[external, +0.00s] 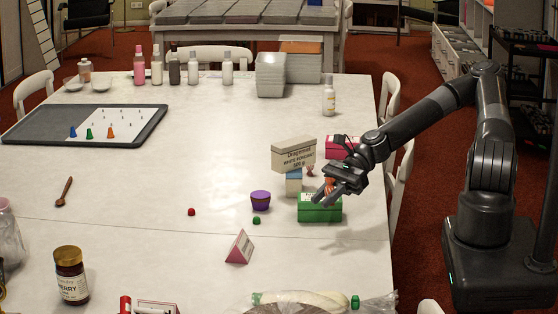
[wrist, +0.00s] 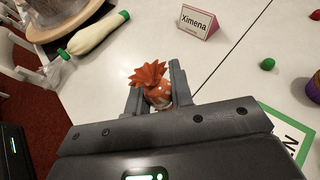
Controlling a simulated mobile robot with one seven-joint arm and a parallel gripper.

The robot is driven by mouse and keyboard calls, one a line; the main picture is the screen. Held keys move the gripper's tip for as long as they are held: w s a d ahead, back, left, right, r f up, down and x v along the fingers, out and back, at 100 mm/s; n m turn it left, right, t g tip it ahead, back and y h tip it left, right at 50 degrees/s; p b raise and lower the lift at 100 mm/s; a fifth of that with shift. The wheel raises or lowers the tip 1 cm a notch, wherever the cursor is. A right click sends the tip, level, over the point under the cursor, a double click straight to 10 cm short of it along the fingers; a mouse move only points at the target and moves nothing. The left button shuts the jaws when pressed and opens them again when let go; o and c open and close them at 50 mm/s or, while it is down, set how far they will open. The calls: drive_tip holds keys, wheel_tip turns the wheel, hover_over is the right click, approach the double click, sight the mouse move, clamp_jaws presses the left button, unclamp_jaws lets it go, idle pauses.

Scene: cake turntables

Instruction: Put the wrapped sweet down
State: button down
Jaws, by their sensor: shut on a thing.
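The wrapped sweet (wrist: 158,96) is orange-red with a frilled wrapper end, and it sits between the fingers of my gripper (wrist: 157,86) in the wrist view. My gripper is shut on it. In the external view my gripper (external: 326,195) hangs over or in front of the green box (external: 320,214), and a bit of orange shows by the fingers. The lower part of the sweet is hidden by my gripper. In the wrist view a corner of the green box (wrist: 297,128) shows at the right, apart from the sweet.
A purple cup (external: 260,201), a green sweet (external: 257,220) and a red sweet (external: 192,212) are left of my gripper. A pink name card (external: 239,247) stands nearer the front. Stacked boxes (external: 293,155) stand behind. The table's left middle is mostly clear.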

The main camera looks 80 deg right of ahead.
hover_over(303, 252)
wheel_tip(303, 252, down, 5)
drive_tip(key=shift+f, duration=2.05)
drive_tip(key=c, duration=1.3)
unclamp_jaws()
drive_tip(key=shift+f, duration=0.1)
drive_tip(key=shift+d, duration=0.1)
drive_tip(key=v, duration=1.2)
